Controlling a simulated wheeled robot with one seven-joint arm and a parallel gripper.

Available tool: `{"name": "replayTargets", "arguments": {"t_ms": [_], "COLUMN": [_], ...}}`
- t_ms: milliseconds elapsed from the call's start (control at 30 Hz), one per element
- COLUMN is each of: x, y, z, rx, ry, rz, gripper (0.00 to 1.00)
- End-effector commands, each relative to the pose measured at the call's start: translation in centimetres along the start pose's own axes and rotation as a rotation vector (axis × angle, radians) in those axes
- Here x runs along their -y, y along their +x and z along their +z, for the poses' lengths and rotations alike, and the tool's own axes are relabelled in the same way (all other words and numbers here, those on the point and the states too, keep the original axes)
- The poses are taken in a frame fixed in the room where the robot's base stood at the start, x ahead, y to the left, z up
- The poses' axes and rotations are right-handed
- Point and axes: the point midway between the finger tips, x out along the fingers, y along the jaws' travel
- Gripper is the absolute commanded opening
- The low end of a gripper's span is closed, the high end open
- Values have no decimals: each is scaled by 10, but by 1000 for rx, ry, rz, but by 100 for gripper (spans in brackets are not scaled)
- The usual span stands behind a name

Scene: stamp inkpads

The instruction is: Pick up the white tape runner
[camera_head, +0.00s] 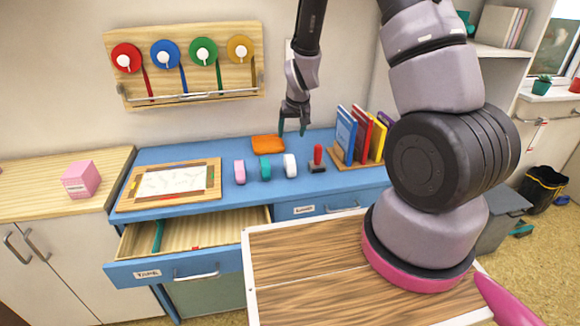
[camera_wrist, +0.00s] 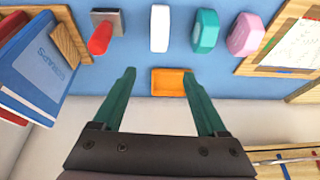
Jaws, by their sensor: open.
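The white tape runner (camera_head: 290,165) stands on the blue desk top between the teal tape runner (camera_head: 265,167) and the red-handled stamp (camera_head: 317,159). In the wrist view the white tape runner (camera_wrist: 160,28) is at the top middle, beyond my fingertips. The teal one (camera_wrist: 204,31) and the pink one (camera_wrist: 245,35) stand to its right there. My gripper (camera_head: 292,128) is open and empty above the back of the desk, near the orange inkpad tray (camera_head: 268,143). In the wrist view my green fingers (camera_wrist: 159,80) are spread, with the orange tray (camera_wrist: 172,82) showing between them.
Books in a wooden holder (camera_head: 360,135) stand right of the stamp. A wooden board with paper (camera_head: 170,184) lies at the left. An open drawer (camera_head: 185,236) juts out below. A tape rack (camera_head: 188,66) hangs on the wall.

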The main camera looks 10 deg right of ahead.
Motion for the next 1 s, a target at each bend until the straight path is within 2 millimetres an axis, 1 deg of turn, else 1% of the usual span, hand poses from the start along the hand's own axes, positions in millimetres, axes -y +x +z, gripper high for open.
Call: {"name": "replayTargets", "arguments": {"t_ms": [33, 100, 267, 400, 533, 733, 900, 1000], "x": [0, -1, -2, -3, -3, -4, -5, -5], "y": [16, 30, 52, 75, 92, 107, 133, 145], "z": [7, 13, 19, 20, 20, 21, 26, 24], "rx": [9, 12, 15, 16, 15, 15, 17, 14], "ry": [-13, -27, -40, -39, -40, -39, -38, -40], "rz": [11, 21, 32, 32, 32, 31, 31, 31], "gripper": [75, 75, 75, 75, 75, 75, 75, 75]}}
